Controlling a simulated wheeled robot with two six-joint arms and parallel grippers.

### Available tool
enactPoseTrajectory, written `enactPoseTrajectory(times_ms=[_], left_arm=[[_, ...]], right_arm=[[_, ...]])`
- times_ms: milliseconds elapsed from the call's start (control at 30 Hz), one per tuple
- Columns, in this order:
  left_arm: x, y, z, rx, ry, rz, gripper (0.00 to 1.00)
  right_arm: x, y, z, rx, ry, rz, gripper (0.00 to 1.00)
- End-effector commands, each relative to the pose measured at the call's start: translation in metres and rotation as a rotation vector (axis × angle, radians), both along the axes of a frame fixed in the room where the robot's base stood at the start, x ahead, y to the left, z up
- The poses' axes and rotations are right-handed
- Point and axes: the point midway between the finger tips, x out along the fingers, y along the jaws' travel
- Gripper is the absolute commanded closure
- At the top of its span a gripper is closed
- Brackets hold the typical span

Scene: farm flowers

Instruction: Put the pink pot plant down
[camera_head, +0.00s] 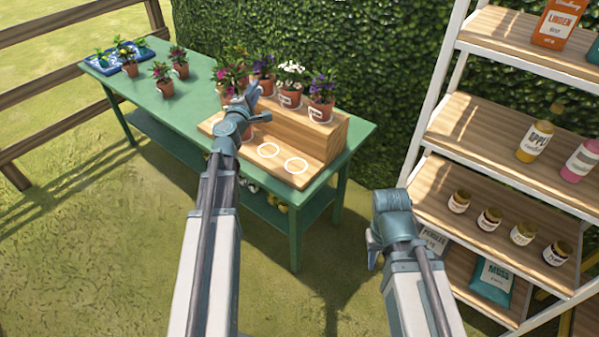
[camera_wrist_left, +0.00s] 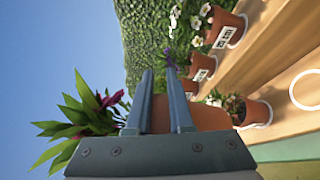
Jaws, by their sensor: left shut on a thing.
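My left gripper (camera_head: 248,97) is shut on the pot of the pink pot plant (camera_head: 229,76), above the left part of the two-step wooden stand (camera_head: 333,135). In the left wrist view the fingers (camera_wrist_left: 166,95) clasp the orange-brown pot (camera_wrist_left: 206,116), and the plant's green leaves and pink flowers (camera_wrist_left: 92,115) stick out to the left. The stand's lower step has white rings (camera_head: 296,166). My right gripper (camera_head: 373,249) is beside the shelf, away from the stand; its fingers are too unclear to read.
White-flowered (camera_head: 290,80) and purple-flowered (camera_head: 321,95) pots stand on the upper step. Another pot (camera_wrist_left: 256,112) sits on the lower step. A shelf (camera_head: 484,205) of jars stands right.

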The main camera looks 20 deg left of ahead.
Motion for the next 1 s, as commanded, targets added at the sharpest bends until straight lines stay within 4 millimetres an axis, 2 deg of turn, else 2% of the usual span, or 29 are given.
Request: enactPoseTrajectory(times_ms=[33, 100, 300, 500, 700, 1000], left_arm=[[-0.001, -0.001, -0.028, 0.006, 0.001, -0.016, 1.0], [-0.003, -0.003, -0.051, 0.016, 0.002, -0.045, 1.0], [-0.009, -0.012, -0.112, 0.043, 0.006, -0.133, 1.0], [-0.016, -0.02, -0.159, 0.066, 0.013, -0.209, 1.0], [-0.02, -0.024, -0.184, 0.078, 0.018, -0.254, 1.0], [-0.021, -0.027, -0.188, 0.084, 0.02, -0.271, 1.0]], right_arm=[[0.0, 0.0, -0.028, 0.0, 0.0, 0.0, 0.61], [0.0, 0.0, -0.051, 0.0, 0.0, 0.0, 0.61], [0.0, 0.0, -0.111, 0.0, 0.0, 0.001, 0.61], [0.0, 0.0, -0.156, 0.0, 0.0, 0.001, 0.61], [0.0, 0.0, -0.179, 0.0, 0.0, 0.001, 0.61], [0.0, 0.0, -0.183, 0.0, 0.0, 0.001, 0.61]])
